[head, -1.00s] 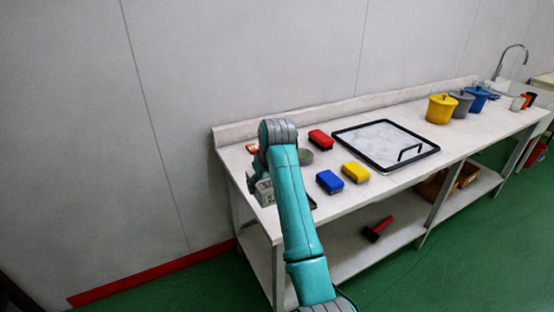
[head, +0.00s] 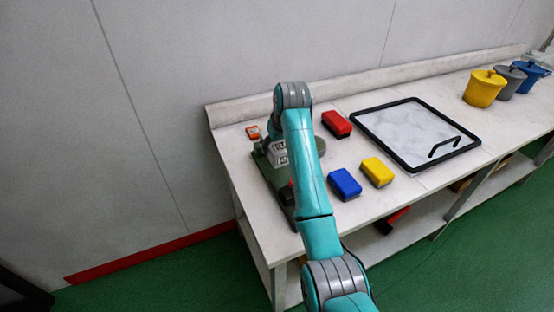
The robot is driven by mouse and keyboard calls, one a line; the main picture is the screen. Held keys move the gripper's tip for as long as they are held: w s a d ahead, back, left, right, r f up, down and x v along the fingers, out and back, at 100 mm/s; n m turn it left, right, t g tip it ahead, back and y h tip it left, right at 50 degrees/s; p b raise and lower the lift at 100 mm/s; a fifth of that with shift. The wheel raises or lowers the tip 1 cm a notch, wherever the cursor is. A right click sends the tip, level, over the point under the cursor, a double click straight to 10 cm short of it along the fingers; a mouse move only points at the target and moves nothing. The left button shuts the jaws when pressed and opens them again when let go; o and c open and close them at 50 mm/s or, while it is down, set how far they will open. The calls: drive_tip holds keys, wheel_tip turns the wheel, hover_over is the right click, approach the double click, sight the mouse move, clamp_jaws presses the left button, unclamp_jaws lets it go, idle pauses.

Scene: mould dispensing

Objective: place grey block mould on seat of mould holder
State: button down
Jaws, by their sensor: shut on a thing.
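My gripper (head: 264,146) is at the left end of the bench, small and partly hidden by my arm. It is shut on the grey block mould (head: 277,153), a light grey block with dark marks on its side. The mould shows just left of my arm, over the dark green base of what looks like the mould holder (head: 268,177). The seat is not clearly visible, and I cannot tell whether the mould touches it. A round grey-green part (head: 321,145) shows just right of my arm.
Red (head: 336,123), blue (head: 344,184) and yellow (head: 377,171) blocks lie right of my arm. A black-framed tray (head: 408,164) with a handle lies beyond them. Yellow (head: 484,90), grey (head: 510,83) and blue (head: 531,73) pots stand farther right. A small orange item (head: 253,132) lies near the wall.

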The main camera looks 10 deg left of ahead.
sight(277, 153)
drive_tip(key=shift+f, duration=3)
drive_tip(key=shift+c, duration=0.7)
unclamp_jaws()
drive_tip(key=shift+f, duration=0.15)
drive_tip(key=v, duration=1.1)
drive_tip(key=shift+d, duration=0.1)
drive_tip(key=shift+s+r, duration=0.25)
drive_tip(key=shift+r, duration=0.3)
